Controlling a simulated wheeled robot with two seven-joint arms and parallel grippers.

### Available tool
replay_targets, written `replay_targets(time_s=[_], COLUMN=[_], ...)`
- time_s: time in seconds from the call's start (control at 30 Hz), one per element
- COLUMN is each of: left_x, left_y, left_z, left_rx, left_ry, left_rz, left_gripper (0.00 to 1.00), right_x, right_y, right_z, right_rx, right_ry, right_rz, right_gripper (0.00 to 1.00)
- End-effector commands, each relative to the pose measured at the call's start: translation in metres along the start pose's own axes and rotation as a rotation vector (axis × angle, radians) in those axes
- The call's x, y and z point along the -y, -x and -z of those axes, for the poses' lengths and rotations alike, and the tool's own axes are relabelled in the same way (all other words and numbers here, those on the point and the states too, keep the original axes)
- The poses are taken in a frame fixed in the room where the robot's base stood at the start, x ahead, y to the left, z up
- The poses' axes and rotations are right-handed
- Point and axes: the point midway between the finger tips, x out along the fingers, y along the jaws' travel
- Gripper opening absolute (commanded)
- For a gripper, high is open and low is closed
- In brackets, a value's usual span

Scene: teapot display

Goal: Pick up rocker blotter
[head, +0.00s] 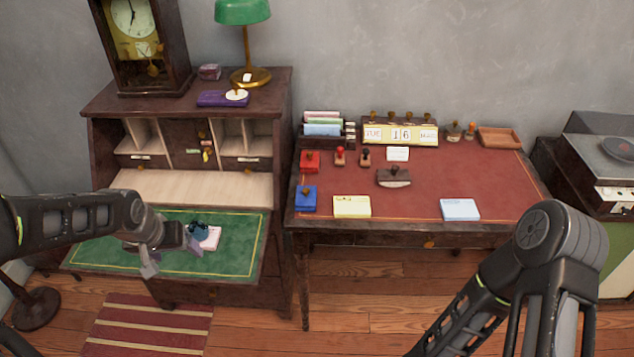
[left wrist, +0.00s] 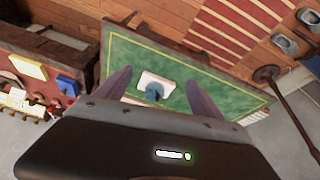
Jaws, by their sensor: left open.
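A dark brown rocker blotter (head: 394,177) with a small knob and a pale curved underside sits near the middle of the red desk top. My left gripper (head: 174,260) is open and empty over the green writing surface of the left bureau, well away from the blotter. Its spread fingers are on either side of a small teal object (head: 199,229) by a white pad. That teal object also shows between the fingers in the left wrist view (left wrist: 154,93). My right arm shows at the right; its gripper is out of view.
The red desk (head: 430,204) holds stamps, a blue box (head: 306,197), a yellow note pad (head: 351,207), a light blue pad (head: 460,209) and a calendar (head: 400,133). A green lamp (head: 243,12) and clock stand on the bureau. The red desk's front middle is clear.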

Motion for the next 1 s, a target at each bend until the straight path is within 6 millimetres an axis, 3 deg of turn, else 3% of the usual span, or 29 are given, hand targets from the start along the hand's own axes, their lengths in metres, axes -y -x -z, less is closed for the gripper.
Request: replay_targets(time_s=[0.27, 0.47, 0.57, 0.67, 0.8, 0.9, 1.0], left_x=[-0.051, -0.107, -0.137, -0.166, -0.197, -0.207, -0.212], left_y=[-0.046, -0.098, -0.125, -0.149, -0.168, -0.17, -0.17], left_z=[-0.012, -0.056, -0.097, -0.154, -0.247, -0.293, -0.316], left_rx=[-0.05, -0.031, 0.014, 0.09, 0.229, 0.307, 0.35], left_ry=[0.007, 0.037, 0.054, 0.065, 0.059, 0.042, 0.029], left_rz=[-0.12, -0.221, -0.259, -0.286, -0.299, -0.3, -0.301], left_gripper=[0.77, 0.77, 0.77, 0.77, 0.77, 0.77, 0.77], right_x=[0.0, 0.0, 0.0, 0.0, 0.0, 0.0, 0.0], right_y=[0.0, 0.0, 0.0, 0.0, 0.0, 0.0, 0.0], right_z=[0.001, 0.0, 0.001, 0.0, 0.0, 0.0, 0.0], right_rx=[-0.001, -0.001, -0.001, -0.001, -0.001, -0.001, -0.001], right_ry=[0.0, 0.0, 0.0, 0.0, 0.0, 0.0, 0.0], right_rz=[0.0, 0.0, 0.0, 0.0, 0.0, 0.0, 0.0], right_gripper=[0.87, 0.87, 0.87, 0.87, 0.87, 0.87, 0.87])
